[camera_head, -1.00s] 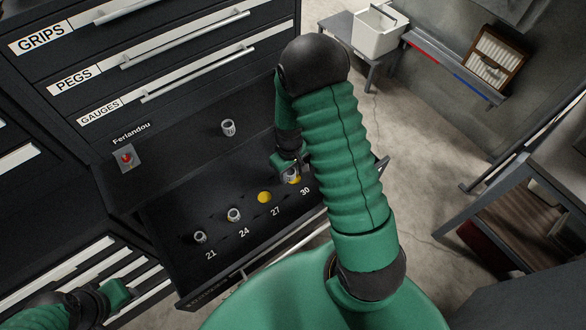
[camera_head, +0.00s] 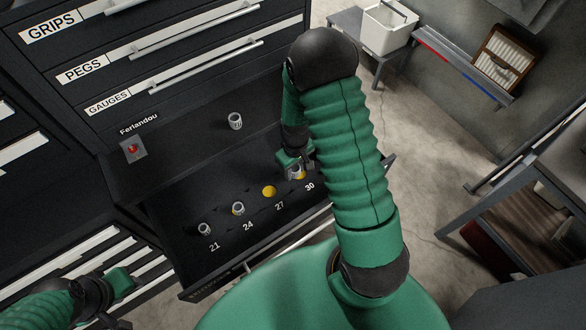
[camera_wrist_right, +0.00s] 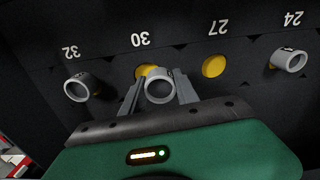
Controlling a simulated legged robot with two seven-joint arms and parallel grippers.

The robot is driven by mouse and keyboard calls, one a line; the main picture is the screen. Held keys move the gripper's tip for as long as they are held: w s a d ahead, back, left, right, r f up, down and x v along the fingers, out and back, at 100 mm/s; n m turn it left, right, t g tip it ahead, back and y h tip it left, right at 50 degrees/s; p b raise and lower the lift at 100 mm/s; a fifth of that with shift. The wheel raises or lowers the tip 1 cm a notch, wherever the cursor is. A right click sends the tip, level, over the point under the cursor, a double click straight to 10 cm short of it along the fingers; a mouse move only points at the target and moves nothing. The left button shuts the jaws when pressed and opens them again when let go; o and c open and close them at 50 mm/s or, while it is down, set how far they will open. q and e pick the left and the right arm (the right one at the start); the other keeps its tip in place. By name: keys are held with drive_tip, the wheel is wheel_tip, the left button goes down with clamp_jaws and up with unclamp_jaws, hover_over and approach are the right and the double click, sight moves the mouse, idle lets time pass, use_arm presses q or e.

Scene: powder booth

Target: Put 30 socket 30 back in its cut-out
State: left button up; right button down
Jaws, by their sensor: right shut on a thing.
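A grey socket (camera_wrist_right: 160,90) is between the two fingers of my right gripper (camera_wrist_right: 160,95), which is shut on it. It is at the yellow cut-out (camera_wrist_right: 146,71) by the label 30 (camera_wrist_right: 140,40). Yellow still shows beside the socket, and I cannot tell if it touches the drawer floor. In the head view the right gripper (camera_head: 297,166) and its socket (camera_head: 298,174) are at the drawer's right part, partly hidden by my arm. My left gripper (camera_head: 122,305) is at the lower left, only partly visible, away from the drawer.
The open drawer (camera_head: 215,270) holds sockets at 21 (camera_head: 205,229) and 24 (camera_head: 238,208), with bare yellow at 27 (camera_head: 269,191). A socket stands by 32 (camera_wrist_right: 77,87), close beside the gripper. Another loose socket (camera_head: 235,121) stands behind, near a red button (camera_head: 133,149).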

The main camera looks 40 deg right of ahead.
drive_tip(key=shift+d+f+b, duration=0.3)
drive_tip(key=shift+d+f, duration=0.35)
drive_tip(key=shift+d, duration=0.3)
drive_tip(key=shift+w+d+f, duration=0.1)
drive_tip(key=shift+d+f, duration=0.1)
drive_tip(key=shift+a+r, duration=0.1)
drive_tip(key=shift+a, duration=0.3)
use_arm(q)
drive_tip(key=shift+d+f, duration=0.2)
drive_tip(key=shift+f, duration=0.35)
drive_tip(key=shift+d, duration=0.1)
use_arm(e)
drive_tip(key=shift+d, duration=0.15)
